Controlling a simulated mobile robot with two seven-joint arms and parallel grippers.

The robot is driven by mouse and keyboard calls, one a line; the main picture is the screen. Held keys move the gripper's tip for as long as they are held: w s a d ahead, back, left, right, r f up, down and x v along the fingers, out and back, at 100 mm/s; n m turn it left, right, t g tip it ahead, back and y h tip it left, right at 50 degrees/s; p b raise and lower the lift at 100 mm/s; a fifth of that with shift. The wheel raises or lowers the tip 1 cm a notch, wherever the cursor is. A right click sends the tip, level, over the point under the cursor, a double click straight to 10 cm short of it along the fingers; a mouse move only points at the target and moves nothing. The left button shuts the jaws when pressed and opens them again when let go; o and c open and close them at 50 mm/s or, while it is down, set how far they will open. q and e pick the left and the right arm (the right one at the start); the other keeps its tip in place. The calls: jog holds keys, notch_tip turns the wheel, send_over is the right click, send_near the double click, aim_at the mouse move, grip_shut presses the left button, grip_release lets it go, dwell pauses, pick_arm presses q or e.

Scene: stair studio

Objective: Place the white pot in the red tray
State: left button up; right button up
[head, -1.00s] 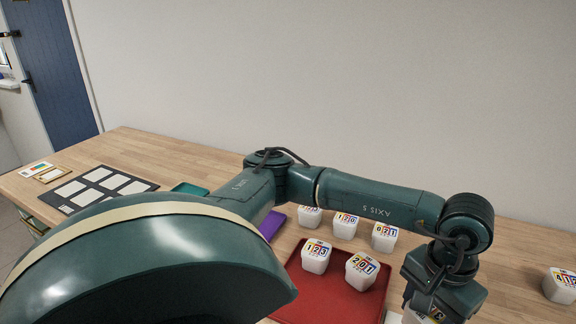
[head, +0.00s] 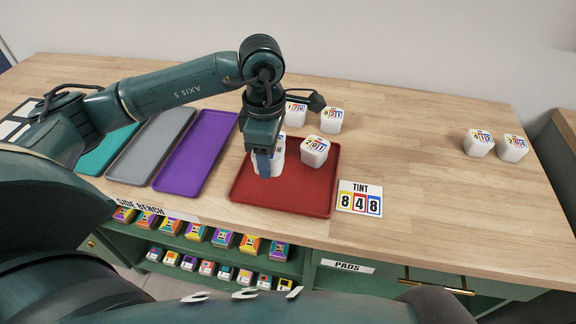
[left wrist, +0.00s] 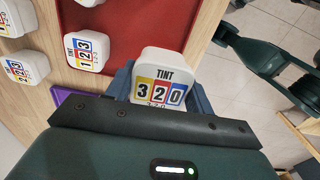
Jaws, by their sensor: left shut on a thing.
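My left gripper (head: 264,168) points down over the left part of the red tray (head: 290,200). It is shut on a white pot (left wrist: 160,88) labelled TINT 320, seen between the blue fingers in the left wrist view. In the head view the fingers partly cover white pot surfaces there. I cannot tell whether the held pot touches the tray. Another white pot (head: 315,151) stands in the tray to the right. A pot labelled 123 (left wrist: 87,51) stands in the tray in the left wrist view.
Purple (head: 196,150), grey (head: 152,145) and teal (head: 105,152) trays lie left of the red one. White pots (head: 331,120) stand behind it, two more (head: 478,142) far right. A TINT 848 card (head: 360,199) is at its right front. Bench right of it is mostly clear.

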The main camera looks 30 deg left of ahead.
pick_arm(q)
jog(key=n, duration=0.2)
jog(key=a+n, duration=0.1)
jog(key=n, duration=0.1)
jog(key=r+n, duration=0.1)
jog(key=n, duration=0.1)
jog(key=shift+w+a+p, duration=0.2)
jog(key=shift+w+p, duration=0.05)
jog(key=shift+p, duration=0.1)
jog(key=n, duration=0.2)
jog(key=a+n, duration=0.1)
jog(key=n, duration=0.1)
jog(key=shift+w+r, duration=0.15)
jog(key=shift+r, duration=0.05)
jog(key=n, duration=0.2)
jog(key=shift+a+n+p, duration=0.3)
jog(key=shift+f+n, duration=0.15)
jog(key=shift+n, duration=0.15)
send_over(262, 184)
notch_tip(262, 184, down, 5)
jog(key=shift+f+p, duration=0.2)
jog(key=shift+p, duration=0.2)
notch_tip(262, 184, down, 4)
jog(key=shift+f, duration=0.1)
pick_arm(e)
jog(key=shift+s+d+r+h, duration=0.15)
jog(key=shift+d+r+h, duration=0.15)
jog(key=shift+d+r, duration=0.1)
jog(key=shift+f, duration=0.1)
